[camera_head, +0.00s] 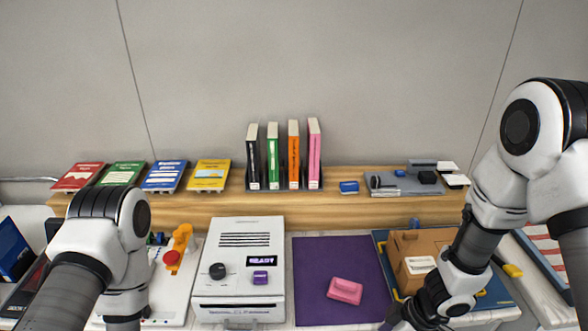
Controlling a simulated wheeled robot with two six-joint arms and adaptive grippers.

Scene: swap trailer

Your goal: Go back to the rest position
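My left arm (105,235) comes in at the lower left, with its elbow raised in front of the white panel. Its gripper is below the picture's bottom edge. My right arm (490,195) reaches down from the upper right, over the cardboard box's side. Its dark wrist end and gripper (398,318) are at the bottom edge, right of the purple mat (318,270). The fingertips are cut off or too dark to read. A pink block (345,290) lies on the mat, apart from the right gripper.
A grey machine (238,278) reading "READY" stands left of the mat. The white panel (175,292) has an orange lever (180,240). A cardboard box (408,248) is on the right. The wooden shelf (215,205) behind carries flat books, upright binders (293,155) and a grey tray (400,183).

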